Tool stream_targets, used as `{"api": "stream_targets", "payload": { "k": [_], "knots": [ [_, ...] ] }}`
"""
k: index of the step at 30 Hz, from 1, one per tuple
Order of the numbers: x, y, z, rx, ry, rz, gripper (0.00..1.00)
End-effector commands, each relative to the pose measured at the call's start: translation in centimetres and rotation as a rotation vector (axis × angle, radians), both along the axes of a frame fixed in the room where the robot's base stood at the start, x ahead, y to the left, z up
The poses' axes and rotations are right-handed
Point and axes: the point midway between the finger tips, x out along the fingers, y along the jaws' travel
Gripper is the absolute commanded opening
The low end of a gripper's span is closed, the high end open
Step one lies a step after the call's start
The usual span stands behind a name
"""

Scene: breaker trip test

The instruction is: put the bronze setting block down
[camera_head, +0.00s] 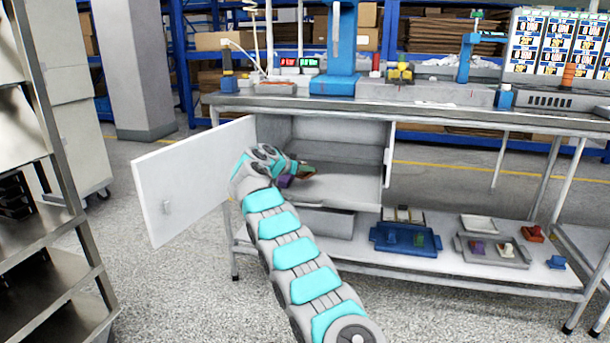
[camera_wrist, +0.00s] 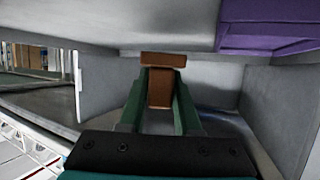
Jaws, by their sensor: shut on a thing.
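The bronze setting block (camera_wrist: 160,88) is a brown piece with a wider bar at its far end. In the wrist view it sits between the two green fingers of my gripper (camera_wrist: 161,95), which is shut on it. In the head view my gripper (camera_head: 301,167) is inside the open mouth of the grey cabinet (camera_head: 340,190), near its left side. The bronze block shows there as a small brown patch (camera_head: 309,173) at the fingertips, partly hidden. I cannot tell whether it touches a surface. A purple block (camera_head: 285,181) shows beside my gripper, and large at the wrist view's upper right (camera_wrist: 268,22).
The cabinet door (camera_head: 195,180) stands open to the left. The cabinet floor right of my gripper looks clear.

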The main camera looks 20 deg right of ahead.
Motion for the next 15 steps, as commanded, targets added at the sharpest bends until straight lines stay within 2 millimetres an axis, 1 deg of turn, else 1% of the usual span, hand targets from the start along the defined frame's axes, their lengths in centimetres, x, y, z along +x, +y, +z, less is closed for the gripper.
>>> {"api": "stream_targets", "payload": {
  "k": [7, 10, 15],
  "knots": [
    [0.0, -0.1, -2.9, -0.002, 0.003, 0.000, 0.00],
    [0.0, 0.0, -3.4, -0.001, 0.000, 0.003, 0.00],
    [0.0, 0.0, -3.4, -0.001, -0.001, 0.001, 0.00]
  ]
}}
